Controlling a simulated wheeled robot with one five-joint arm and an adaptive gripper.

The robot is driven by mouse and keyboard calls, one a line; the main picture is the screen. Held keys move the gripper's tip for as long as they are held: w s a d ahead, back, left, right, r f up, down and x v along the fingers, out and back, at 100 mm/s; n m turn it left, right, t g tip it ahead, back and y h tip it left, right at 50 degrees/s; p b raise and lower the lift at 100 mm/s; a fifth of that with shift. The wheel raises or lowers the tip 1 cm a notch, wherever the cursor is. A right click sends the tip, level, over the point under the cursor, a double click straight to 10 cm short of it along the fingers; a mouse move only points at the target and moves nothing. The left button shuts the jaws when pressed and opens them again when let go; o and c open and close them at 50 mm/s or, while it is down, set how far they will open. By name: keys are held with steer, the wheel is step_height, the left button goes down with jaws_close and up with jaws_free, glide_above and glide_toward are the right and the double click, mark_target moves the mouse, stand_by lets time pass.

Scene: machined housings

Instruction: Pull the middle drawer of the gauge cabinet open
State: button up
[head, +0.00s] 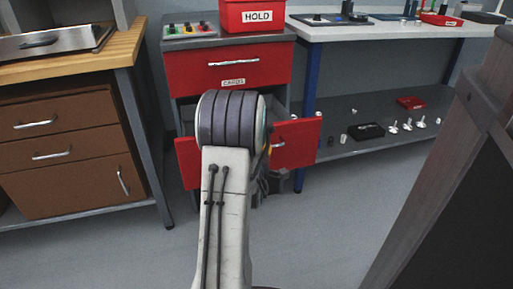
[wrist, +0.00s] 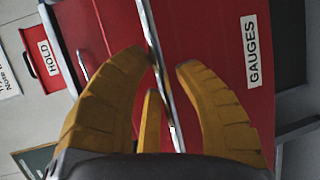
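The red gauge cabinet (head: 180,78) stands at the centre of the head view. Its middle drawer (head: 296,143) is pulled out: its red front stands forward of the cabinet, with a grey interior showing above it. My arm hides much of that front. In the wrist view the drawer front (wrist: 222,70) bears a GAUGES label (wrist: 251,50). Its silver bar handle (wrist: 152,35) runs between the yellow fingers of my gripper (wrist: 166,62). The left fingertip is at the handle; a gap shows on the right side. The gripper is mostly hidden in the head view.
The closed top drawer (head: 226,66), labelled CARDS, is above. A red HOLD box (head: 257,15) and a button panel (head: 189,30) sit on top. A brown bench cabinet (head: 65,150) is left, a workbench (head: 385,31) right. A dark panel (head: 450,170) stands at right. Floor in front is clear.

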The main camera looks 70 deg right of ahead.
steer(key=shift+o, duration=1.4)
steer(key=shift+w+r, duration=0.1)
steer(key=shift+r, duration=5.05)
steer(key=shift+f, duration=0.1)
